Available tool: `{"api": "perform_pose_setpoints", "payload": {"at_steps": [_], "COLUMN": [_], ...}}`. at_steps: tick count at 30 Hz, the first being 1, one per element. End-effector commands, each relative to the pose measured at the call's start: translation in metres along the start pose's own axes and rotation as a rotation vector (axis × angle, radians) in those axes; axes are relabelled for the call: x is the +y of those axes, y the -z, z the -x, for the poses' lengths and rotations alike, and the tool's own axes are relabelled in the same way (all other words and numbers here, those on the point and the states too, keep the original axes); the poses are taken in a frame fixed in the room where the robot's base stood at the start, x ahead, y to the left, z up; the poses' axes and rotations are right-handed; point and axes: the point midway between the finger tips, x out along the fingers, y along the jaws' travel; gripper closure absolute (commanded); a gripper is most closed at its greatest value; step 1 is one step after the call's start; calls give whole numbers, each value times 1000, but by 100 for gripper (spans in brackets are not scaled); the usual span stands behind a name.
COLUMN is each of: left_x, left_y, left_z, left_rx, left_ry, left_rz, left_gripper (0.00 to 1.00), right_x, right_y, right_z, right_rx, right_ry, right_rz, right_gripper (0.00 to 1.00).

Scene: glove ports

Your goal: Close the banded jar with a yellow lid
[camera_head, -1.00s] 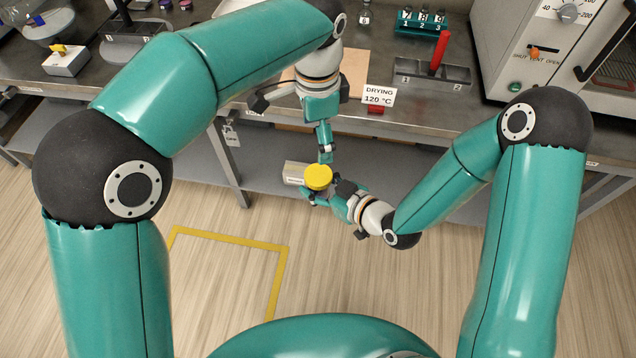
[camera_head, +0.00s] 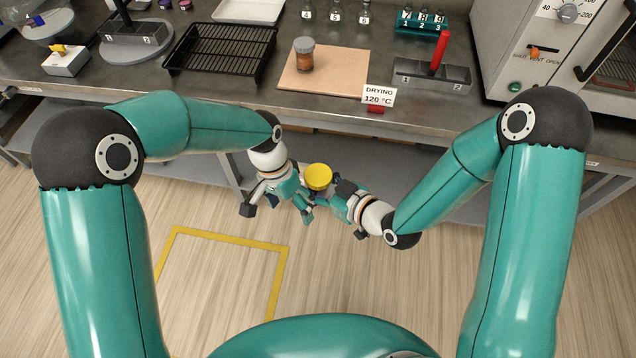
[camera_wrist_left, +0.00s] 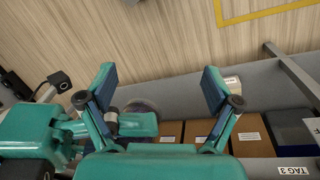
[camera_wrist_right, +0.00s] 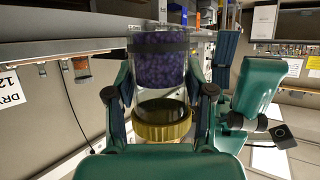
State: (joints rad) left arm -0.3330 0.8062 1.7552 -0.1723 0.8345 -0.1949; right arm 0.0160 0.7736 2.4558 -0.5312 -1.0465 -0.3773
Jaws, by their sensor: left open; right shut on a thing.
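The banded jar (camera_wrist_right: 160,68) has purple contents and a dark band; it is between the fingers of my right gripper (camera_wrist_right: 162,95) in the right wrist view. The yellow lid (camera_head: 318,177) faces up in the head view and hides the jar beneath it. In the right wrist view the yellow lid (camera_wrist_right: 162,122) sits against the clear end of the jar, beyond the purple contents. My right gripper (camera_head: 335,188) is shut on the jar, held out in front of the bench. My left gripper (camera_head: 307,205) is open and empty, beside and below the lid, apart from it.
The bench (camera_head: 335,108) runs behind both grippers. On it are a wooden board (camera_head: 345,75) with an amber jar (camera_head: 304,55), a black rack (camera_head: 220,52), a drying sign (camera_head: 379,96) and a block with a red rod (camera_head: 440,52). The floor in front is free.

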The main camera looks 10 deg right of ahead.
Motion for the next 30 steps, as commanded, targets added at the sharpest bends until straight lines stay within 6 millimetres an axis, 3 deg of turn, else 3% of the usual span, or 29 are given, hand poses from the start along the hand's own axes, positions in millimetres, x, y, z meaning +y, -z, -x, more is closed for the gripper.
{"api": "perform_pose_setpoints", "payload": {"at_steps": [1,6,12,15,21,30], "left_x": [-8,-23,-29,-28,-26,-27], "left_y": [-13,-50,-103,-127,-155,-161], "left_z": [-23,-87,-136,-150,-160,-161], "left_rx": [16,108,203,237,280,293], "left_ry": [-29,-97,-139,-144,-138,-133], "left_rz": [63,282,555,668,803,834], "left_gripper": [10,10,10,10,10,10], "right_x": [0,0,0,0,0,0], "right_y": [0,1,1,1,1,1], "right_z": [0,0,0,0,0,0], "right_rx": [1,1,1,1,1,1], "right_ry": [0,0,0,0,0,0], "right_rz": [0,1,0,1,1,1], "right_gripper": [100,100,100,100,100,100]}}
